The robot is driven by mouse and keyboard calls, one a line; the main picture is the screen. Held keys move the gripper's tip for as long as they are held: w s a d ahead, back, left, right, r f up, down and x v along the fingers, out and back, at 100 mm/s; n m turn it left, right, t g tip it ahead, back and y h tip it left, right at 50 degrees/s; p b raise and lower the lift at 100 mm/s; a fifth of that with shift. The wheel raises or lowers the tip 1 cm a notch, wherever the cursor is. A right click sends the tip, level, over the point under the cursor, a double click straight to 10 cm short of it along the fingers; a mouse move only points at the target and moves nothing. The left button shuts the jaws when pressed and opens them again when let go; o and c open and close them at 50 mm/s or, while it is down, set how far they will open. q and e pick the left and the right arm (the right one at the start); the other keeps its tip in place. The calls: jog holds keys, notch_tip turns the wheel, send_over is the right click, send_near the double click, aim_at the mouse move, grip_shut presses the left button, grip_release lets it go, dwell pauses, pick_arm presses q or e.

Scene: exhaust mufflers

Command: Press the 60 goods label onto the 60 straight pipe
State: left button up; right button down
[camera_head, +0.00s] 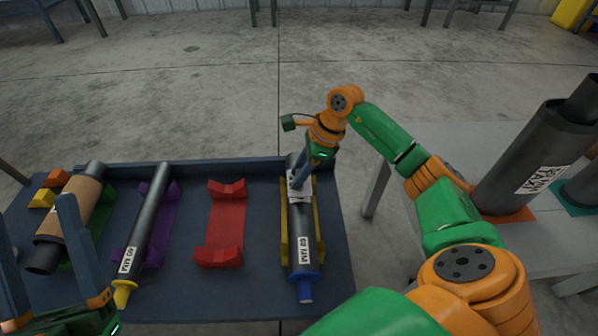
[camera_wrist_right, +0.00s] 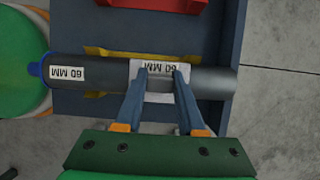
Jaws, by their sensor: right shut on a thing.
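The straight pipe with a blue end cap (camera_head: 299,225) lies in the yellow cradle (camera_head: 318,238) on the dark blue table. It carries a printed 60 MM label near the blue cap. My right gripper (camera_head: 300,181) is over the pipe's far half, shut on a white goods label (camera_head: 296,195). In the right wrist view the label (camera_wrist_right: 160,68) reads 60 MM and lies across the pipe (camera_wrist_right: 212,80), between and under the fingertips (camera_wrist_right: 163,72). I cannot tell whether it touches the pipe fully. My left gripper (camera_head: 38,225) is open and empty at the lower left.
A second pipe (camera_head: 147,220) with a yellow cap lies in a purple cradle. A brown-wrapped pipe (camera_head: 72,210) lies in a green cradle. The red cradle (camera_head: 225,225) is empty. A grey table (camera_head: 450,140) with large dark cylinders (camera_head: 535,155) stands at the right.

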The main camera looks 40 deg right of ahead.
jog(key=shift+r, duration=0.3)
jog(key=shift+r+p, duration=0.25)
jog(key=shift+p, duration=0.2)
jog(key=shift+r, duration=0.25)
jog(key=shift+r+p, duration=0.25)
jog(key=shift+p, duration=0.15)
jog(key=shift+r, duration=0.25)
jog(key=shift+r+p, duration=0.25)
jog(key=shift+p, duration=0.2)
jog(key=shift+r, duration=0.2)
pick_arm(q)
notch_tip(320, 180, down, 22)
jog(key=w+a+n+g+y, duration=0.1)
jog(key=g+y, duration=0.4)
jog(key=g, duration=0.8)
jog(key=shift+w+a+n+y+p, duration=0.35)
jog(key=shift+w+a, duration=0.35)
jog(key=shift+w, duration=0.25)
pick_arm(e)
jog(key=shift+r, duration=0.2)
pick_arm(q)
jog(key=shift+r, duration=0.1)
